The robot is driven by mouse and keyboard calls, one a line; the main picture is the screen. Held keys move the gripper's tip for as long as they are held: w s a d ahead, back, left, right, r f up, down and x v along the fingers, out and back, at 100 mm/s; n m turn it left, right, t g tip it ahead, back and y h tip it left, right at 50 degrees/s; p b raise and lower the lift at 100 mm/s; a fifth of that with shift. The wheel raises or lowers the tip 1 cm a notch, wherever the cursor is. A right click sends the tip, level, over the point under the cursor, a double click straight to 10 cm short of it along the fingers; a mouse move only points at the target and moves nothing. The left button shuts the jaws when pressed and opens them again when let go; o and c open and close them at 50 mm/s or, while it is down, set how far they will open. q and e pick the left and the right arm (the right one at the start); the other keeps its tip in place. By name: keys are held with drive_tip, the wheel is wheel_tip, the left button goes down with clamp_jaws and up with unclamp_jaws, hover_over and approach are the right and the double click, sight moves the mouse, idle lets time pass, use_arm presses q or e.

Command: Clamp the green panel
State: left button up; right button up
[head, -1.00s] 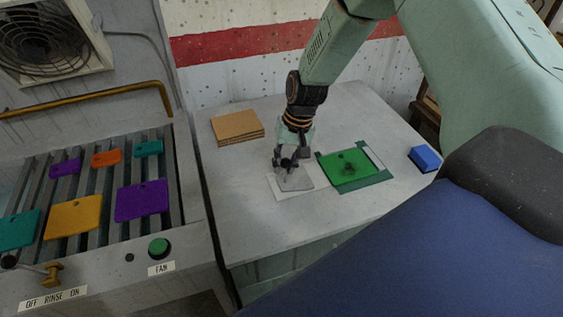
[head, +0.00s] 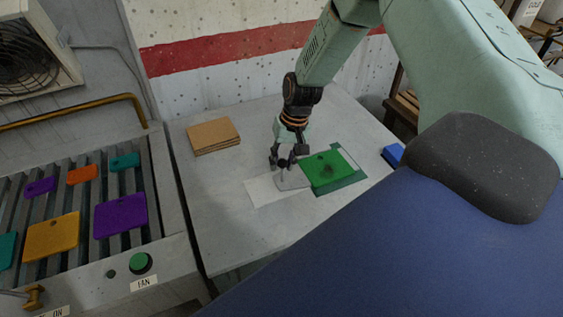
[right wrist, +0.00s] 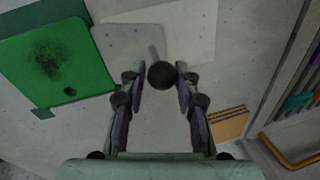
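My left gripper is out of view.
A white patch (head: 264,191) lies left of the plate. A stack of brown boards (head: 214,136) is at the table's back left, a blue block (head: 393,154) at right. A slatted rack (head: 82,255) with several coloured panels stands left. The table's front left is clear.

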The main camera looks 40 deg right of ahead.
drive_tip(key=o, duration=0.3)
drive_tip(key=shift+s+d+f, duration=0.1)
drive_tip(key=shift+s+d, duration=0.05)
drive_tip(key=shift+s, duration=0.15)
drive_tip(key=shift+w+a, duration=0.15)
drive_tip(key=shift+a, duration=0.1)
drive_tip(key=shift+r, duration=0.35)
drive_tip(key=shift+s+d+r, duration=0.2)
drive_tip(key=shift+d+r, duration=0.2)
drive_tip(key=shift+r, duration=1.45)
drive_tip(key=shift+s+d+r, duration=0.25)
drive_tip(key=shift+d+r, duration=0.2)
drive_tip(key=shift+r, duration=1.4)
drive_tip(key=shift+s+d+r, duration=0.2)
drive_tip(key=shift+d+r, duration=0.2)
drive_tip(key=shift+r, duration=1.45)
drive_tip(key=shift+w+a, duration=0.15)
